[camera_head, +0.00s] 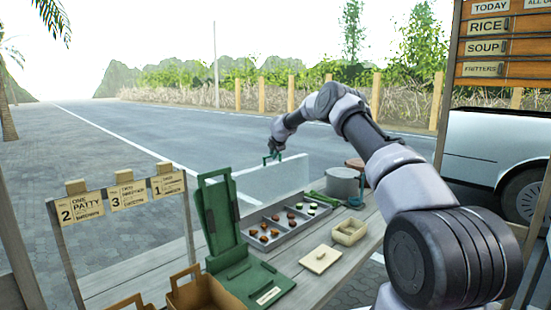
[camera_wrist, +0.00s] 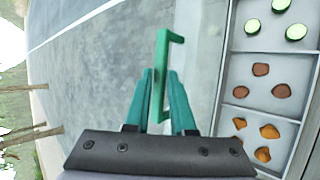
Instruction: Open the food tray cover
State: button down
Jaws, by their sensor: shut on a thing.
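The food tray (camera_head: 300,232) sits on the wooden counter, with compartments of orange pieces, brown patties and green-edged slices. Its clear cover (camera_head: 275,182) stands steeply raised along the tray's far side, so the food lies uncovered. The cover has a green handle (camera_head: 267,157) on its top edge. My gripper (camera_head: 273,156) is shut on this handle. In the wrist view, the teal fingers of my gripper (camera_wrist: 160,73) close around the green handle (camera_wrist: 163,60), and the tray (camera_wrist: 265,50) lies to the right with its food visible.
A green press-like stand (camera_head: 217,218) and brown baskets (camera_head: 200,292) are at the left. A cream box (camera_head: 349,232) and flat cream lid (camera_head: 320,259) lie in front of the tray. A grey round pot (camera_head: 342,182) stands at its right. The road behind is clear.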

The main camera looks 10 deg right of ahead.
jog(key=shift+w+a, duration=0.4)
jog(key=shift+w, duration=0.15)
jog(key=shift+w+a+r, duration=0.15)
jog(key=shift+w+a, duration=0.15)
jog(key=shift+a, duration=0.05)
jog(key=shift+a+r, duration=0.1)
jog(key=shift+r, duration=0.05)
jog(key=c, duration=1.1)
grip_release()
jog(key=shift+w, duration=0.1)
jog(key=o, duration=0.3)
jog(key=shift+w+a, duration=0.1)
jog(key=shift+a, duration=0.05)
jog(key=shift+d+f, duration=0.25)
jog(key=shift+f, duration=0.05)
jog(key=v, duration=1.1)
